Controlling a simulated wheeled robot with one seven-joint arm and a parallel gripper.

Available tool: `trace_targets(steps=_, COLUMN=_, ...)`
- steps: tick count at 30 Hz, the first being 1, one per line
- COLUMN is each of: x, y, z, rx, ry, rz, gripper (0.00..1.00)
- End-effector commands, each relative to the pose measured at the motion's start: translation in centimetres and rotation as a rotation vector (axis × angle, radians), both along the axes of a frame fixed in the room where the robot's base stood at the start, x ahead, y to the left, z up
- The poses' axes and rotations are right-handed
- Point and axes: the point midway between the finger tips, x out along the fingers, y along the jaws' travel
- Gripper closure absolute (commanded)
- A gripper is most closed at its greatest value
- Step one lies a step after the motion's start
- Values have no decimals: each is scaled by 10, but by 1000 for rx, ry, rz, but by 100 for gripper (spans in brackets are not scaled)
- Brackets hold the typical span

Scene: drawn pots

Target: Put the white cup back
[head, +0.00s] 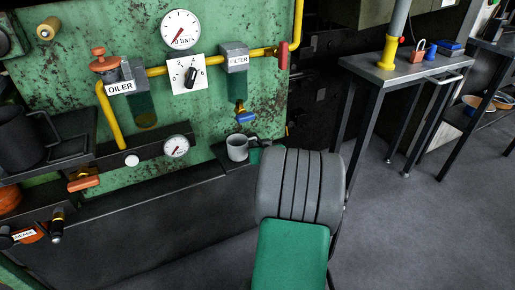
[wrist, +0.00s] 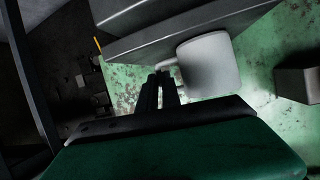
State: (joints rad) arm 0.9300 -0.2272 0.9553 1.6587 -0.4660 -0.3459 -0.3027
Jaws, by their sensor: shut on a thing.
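The white cup (head: 238,149) shows in the head view at a small dark ledge (head: 222,160) on the green machine panel, below the filter. It looks upright there. I cannot tell whether its base touches the ledge. In the wrist view the cup (wrist: 212,64) fills the upper middle, with its handle toward my gripper (wrist: 160,78). The dark fingers are close together and shut on the cup's handle.
Left of the cup is a pressure gauge (head: 176,146), and above it hangs the filter (head: 236,60) with a blue valve. A dark mug (head: 20,138) stands on a shelf at the far left. A metal table (head: 400,68) stands at right; the floor before it is clear.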

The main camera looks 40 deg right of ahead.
Motion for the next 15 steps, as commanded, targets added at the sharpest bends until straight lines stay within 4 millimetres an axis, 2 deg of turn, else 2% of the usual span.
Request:
trace_targets(steps=6, x=0, y=0, z=-4, rx=0, ry=0, rz=0, gripper=100)
trace_targets(steps=7, x=0, y=0, z=-2, rx=0, ry=0, rz=0, gripper=90)
trace_targets(steps=15, x=0, y=0, z=-2, rx=0, ry=1, rz=0, gripper=70)
